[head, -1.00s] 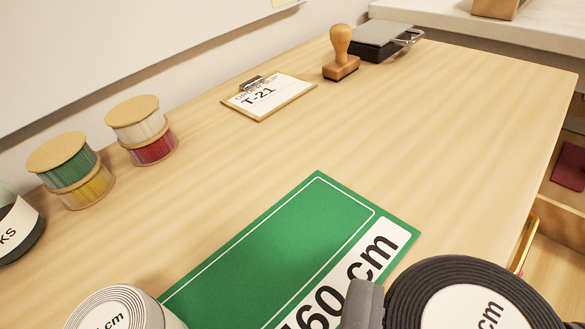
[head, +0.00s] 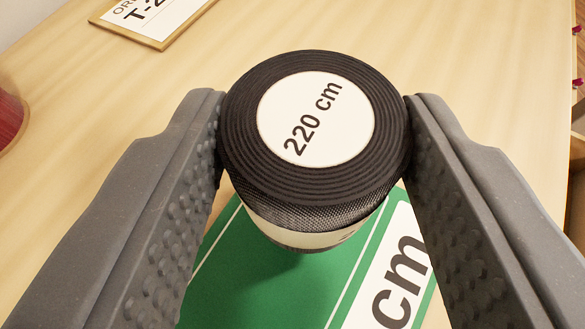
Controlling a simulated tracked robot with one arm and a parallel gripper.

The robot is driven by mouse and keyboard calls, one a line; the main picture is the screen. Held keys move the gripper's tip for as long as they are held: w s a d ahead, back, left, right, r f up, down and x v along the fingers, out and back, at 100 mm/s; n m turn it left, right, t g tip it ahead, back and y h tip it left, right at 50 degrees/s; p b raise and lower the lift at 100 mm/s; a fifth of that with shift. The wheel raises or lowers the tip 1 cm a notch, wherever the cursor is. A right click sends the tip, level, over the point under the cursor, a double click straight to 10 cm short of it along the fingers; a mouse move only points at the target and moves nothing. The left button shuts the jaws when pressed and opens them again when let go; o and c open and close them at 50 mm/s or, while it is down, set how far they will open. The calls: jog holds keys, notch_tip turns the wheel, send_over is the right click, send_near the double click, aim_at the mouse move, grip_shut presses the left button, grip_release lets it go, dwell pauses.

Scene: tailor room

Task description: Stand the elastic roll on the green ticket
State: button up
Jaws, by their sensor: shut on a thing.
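A black elastic roll (head: 240,185) with a white round label reading "220 cm" is upright between the two fingers of my gripper (head: 314,110). My gripper is shut on it, with a ribbed finger touching each side. The green ticket (head: 245,285) lies flat on the table directly below and around the roll in the picture. Its white strip with black "cm" lettering shows at the lower right. The roll covers part of the ticket, and I cannot tell whether its bottom touches the ticket.
A clipboard (head: 165,38) with a "T-2…" slip lies on the wooden table (head: 480,70) at the upper left. Part of a red spool (head: 10,118) shows at the left edge. The table beyond the roll is clear.

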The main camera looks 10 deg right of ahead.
jog(key=shift+f, duration=1)
jog(key=shift+f, duration=0.15)
jog(key=o, duration=1)
jog(key=p+v, duration=0.1)
jog(key=v, duration=1.1)
jog(key=shift+p, duration=0.3)
